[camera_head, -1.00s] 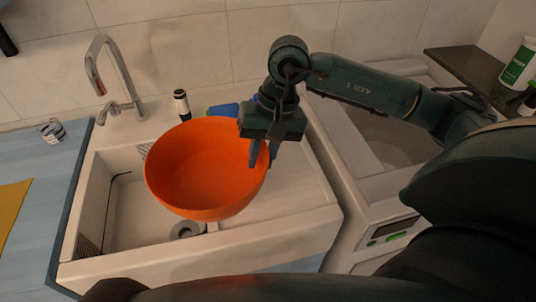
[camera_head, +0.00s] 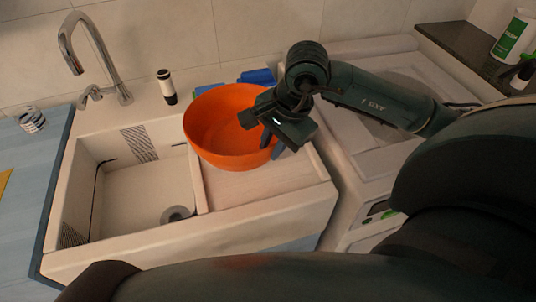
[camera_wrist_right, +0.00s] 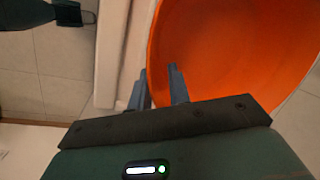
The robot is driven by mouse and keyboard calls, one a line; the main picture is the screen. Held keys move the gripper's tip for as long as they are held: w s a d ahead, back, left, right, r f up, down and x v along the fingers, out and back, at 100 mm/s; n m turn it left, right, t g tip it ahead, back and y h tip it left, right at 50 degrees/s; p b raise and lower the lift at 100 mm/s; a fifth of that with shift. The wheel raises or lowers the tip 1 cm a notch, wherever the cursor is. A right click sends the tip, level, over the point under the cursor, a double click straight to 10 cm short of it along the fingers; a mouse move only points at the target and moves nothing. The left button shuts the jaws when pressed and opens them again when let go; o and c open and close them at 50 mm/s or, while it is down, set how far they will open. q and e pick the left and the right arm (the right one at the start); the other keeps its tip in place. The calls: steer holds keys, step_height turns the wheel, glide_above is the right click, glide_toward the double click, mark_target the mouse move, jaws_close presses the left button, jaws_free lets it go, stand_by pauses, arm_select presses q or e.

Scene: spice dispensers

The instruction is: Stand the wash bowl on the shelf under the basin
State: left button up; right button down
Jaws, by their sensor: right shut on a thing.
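The orange wash bowl (camera_head: 222,128) is over the right part of the white basin (camera_head: 130,205), near the drainboard, with its opening facing up. My right gripper (camera_head: 272,140) is shut on the bowl's right rim. In the right wrist view the fingers (camera_wrist_right: 160,90) are at the edge of the bowl (camera_wrist_right: 225,50). Whether the bowl's underside touches the drainboard is hard to tell. The shelf under the basin is hidden from these views.
A chrome tap (camera_head: 95,60) stands behind the basin, with a dark-and-white bottle (camera_head: 166,86) beside it. Blue items (camera_head: 257,77) lie behind the bowl. A blue counter (camera_head: 30,180) with a striped cup (camera_head: 32,120) is at left. A white appliance (camera_head: 350,150) stands at right.

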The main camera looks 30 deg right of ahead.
steer(key=shift+f, duration=2.35)
steer(key=shift+f, duration=0.25)
steer(key=c, duration=1.3)
jaws_free()
steer(key=shift+r, duration=0.15)
